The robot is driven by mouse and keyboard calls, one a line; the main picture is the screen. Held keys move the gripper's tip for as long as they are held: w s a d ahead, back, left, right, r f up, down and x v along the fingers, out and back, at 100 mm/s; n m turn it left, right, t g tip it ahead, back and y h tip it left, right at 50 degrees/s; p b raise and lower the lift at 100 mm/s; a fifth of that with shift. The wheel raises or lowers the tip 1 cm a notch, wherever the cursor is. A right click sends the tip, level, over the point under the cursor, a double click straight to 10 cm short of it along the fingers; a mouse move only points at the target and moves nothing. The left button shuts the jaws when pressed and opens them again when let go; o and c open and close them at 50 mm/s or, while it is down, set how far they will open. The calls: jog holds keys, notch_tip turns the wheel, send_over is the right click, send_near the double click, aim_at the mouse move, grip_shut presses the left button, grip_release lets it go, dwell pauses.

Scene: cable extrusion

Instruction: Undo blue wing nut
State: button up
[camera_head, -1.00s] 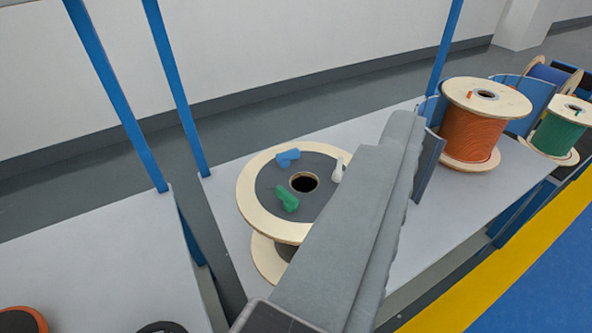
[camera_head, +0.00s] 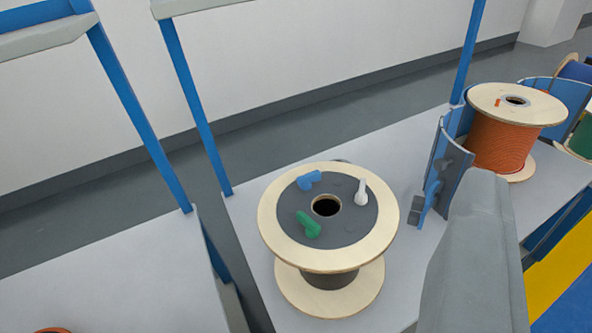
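The blue wing nut (camera_head: 309,179) sits on the dark disc (camera_head: 343,226) on top of a wooden spool (camera_head: 276,231), at the back left of its centre hole. A green wing nut (camera_head: 307,225) is at the front left of the hole. A white wing nut (camera_head: 361,192) stands at the right. The spool stands upright on a light grey table. A grey part of my arm fills the lower right, apart from the nuts in the picture. My gripper's fingers do not show.
An orange cable spool (camera_head: 503,137) stands behind a curved blue holder (camera_head: 447,172) to the right. A green spool (camera_head: 583,132) is at the far right edge. Blue posts (camera_head: 190,95) rise behind the table. The table (camera_head: 252,205) is bare left of the wooden spool.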

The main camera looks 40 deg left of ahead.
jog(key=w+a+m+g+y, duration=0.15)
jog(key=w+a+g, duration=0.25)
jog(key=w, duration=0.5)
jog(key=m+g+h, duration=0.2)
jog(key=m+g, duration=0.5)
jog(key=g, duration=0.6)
send_over(306, 175)
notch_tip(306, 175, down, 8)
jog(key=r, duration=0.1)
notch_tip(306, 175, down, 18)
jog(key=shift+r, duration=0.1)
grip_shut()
